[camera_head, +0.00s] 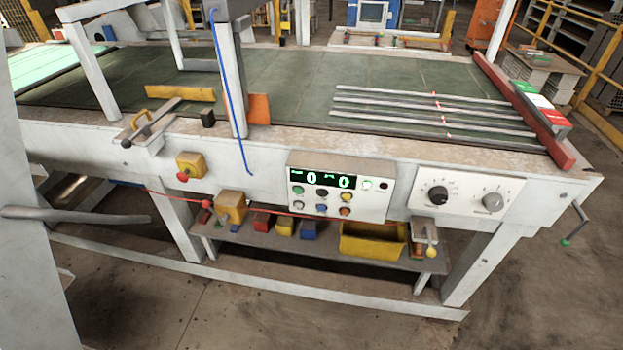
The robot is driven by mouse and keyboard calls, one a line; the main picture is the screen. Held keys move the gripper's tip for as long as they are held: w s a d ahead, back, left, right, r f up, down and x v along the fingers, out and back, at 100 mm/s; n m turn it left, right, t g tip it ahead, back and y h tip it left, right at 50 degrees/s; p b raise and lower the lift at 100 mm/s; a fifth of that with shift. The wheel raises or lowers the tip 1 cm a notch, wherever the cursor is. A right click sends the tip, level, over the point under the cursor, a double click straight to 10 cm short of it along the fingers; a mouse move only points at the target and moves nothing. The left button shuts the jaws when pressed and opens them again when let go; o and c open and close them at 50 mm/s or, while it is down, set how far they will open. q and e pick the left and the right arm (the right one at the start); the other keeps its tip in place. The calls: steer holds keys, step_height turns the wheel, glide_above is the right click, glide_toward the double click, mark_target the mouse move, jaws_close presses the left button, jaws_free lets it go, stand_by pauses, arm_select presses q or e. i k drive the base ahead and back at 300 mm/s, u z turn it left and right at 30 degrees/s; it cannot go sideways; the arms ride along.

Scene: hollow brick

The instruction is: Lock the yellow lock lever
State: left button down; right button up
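A short lever with a yellow ball knob (431,252) hangs downward from a small bracket under the right end of the machine's front, below the dial panel. A second fitting, a grey lever (152,122) with a yellow curved handle (141,117) beside it, sits on the bench's front edge at the left. I cannot tell for certain which of these is the yellow lock lever. Neither of my grippers shows in the head view.
A green-knobbed crank (575,224) sticks out at the right end. A red cord (300,214) runs along the front. A shelf (290,246) with bins lies below.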

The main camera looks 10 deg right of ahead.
mark_target(431, 252)
steer(key=z, duration=0.7)
steer(key=k, duration=1.3)
steer(key=u, duration=1.15)
steer(key=i, duration=1)
steer(key=z, duration=0.45)
steer(key=i, duration=0.6)
steer(key=z, duration=0.6)
